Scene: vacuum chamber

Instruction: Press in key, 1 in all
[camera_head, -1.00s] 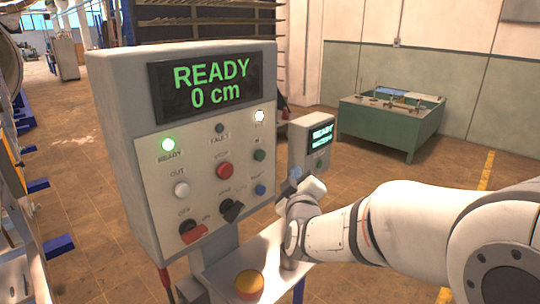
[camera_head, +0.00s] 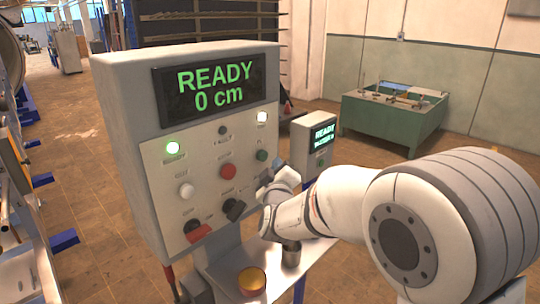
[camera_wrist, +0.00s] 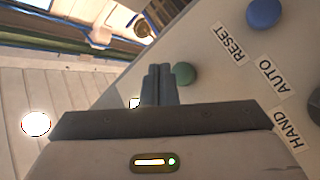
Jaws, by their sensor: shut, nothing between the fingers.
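The green button (camera_head: 262,155), whose label looks like IN, sits on the right side of the grey control panel (camera_head: 150,160). In the wrist view the green button (camera_wrist: 184,73) is just right of my fingertips. My gripper (camera_head: 270,178) is shut and empty, close in front of the panel, just below the green button in the head view. In the wrist view its fingers (camera_wrist: 160,70) point toward the panel edge. I cannot tell whether they touch anything. The display (camera_head: 205,88) reads READY, 0 cm.
The blue button (camera_wrist: 263,12) is beside RESET.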

